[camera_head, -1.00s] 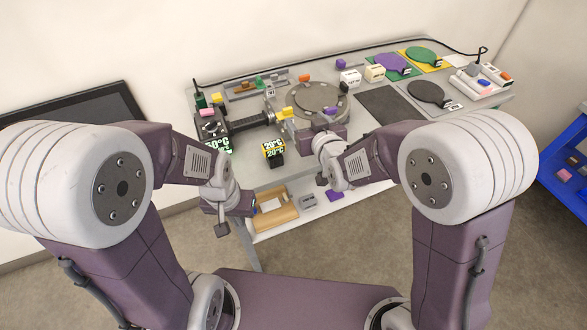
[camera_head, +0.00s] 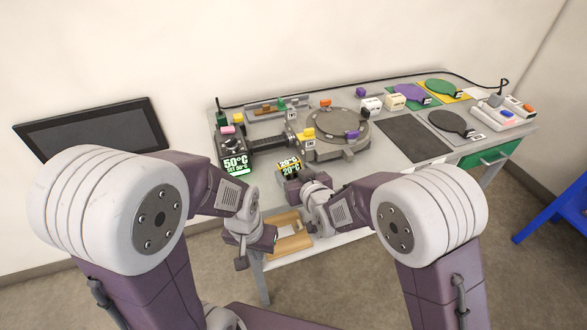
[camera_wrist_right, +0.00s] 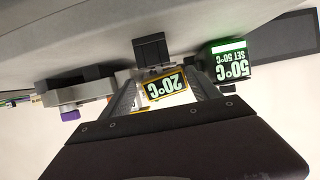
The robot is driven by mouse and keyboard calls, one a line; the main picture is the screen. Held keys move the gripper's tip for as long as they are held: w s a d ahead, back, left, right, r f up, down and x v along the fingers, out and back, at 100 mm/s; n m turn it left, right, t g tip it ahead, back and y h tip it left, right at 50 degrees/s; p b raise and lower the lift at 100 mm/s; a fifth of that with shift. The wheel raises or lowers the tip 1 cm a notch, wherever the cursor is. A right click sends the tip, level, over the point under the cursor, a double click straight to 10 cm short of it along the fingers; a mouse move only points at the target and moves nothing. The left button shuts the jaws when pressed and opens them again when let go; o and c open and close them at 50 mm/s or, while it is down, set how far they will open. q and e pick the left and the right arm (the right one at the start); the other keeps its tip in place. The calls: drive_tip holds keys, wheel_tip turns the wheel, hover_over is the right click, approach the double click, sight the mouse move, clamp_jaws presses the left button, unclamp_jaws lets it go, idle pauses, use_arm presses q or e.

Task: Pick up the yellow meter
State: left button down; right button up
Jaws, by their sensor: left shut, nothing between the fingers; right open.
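The yellow meter (camera_head: 290,168) is a small yellow and black box whose display reads 20°C. My left gripper (camera_head: 241,262) is shut and empty, hanging low in front of the table.
A black unit (camera_head: 235,164) reading 50°C stands left of the meter, also in the right wrist view (camera_wrist_right: 231,62). A round grey fixture (camera_head: 336,128) is behind the meter. A lower shelf (camera_head: 345,238) holds a wooden tray (camera_head: 290,243). A blue frame (camera_head: 560,215) stands at right.

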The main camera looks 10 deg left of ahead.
sight(294, 170)
drive_tip(key=x, duration=0.4)
drive_tip(key=shift+w+r, duration=0.15)
drive_tip(key=shift+r, duration=0.05)
drive_tip(key=shift+w+a+f, duration=0.15)
drive_tip(key=shift+w+a, duration=0.1)
drive_tip(key=shift+w, duration=0.1)
drive_tip(key=shift+s+d, duration=0.1)
drive_tip(key=shift+s, duration=0.05)
drive_tip(key=c, duration=1.1)
drive_tip(key=shift+c, duration=0.2)
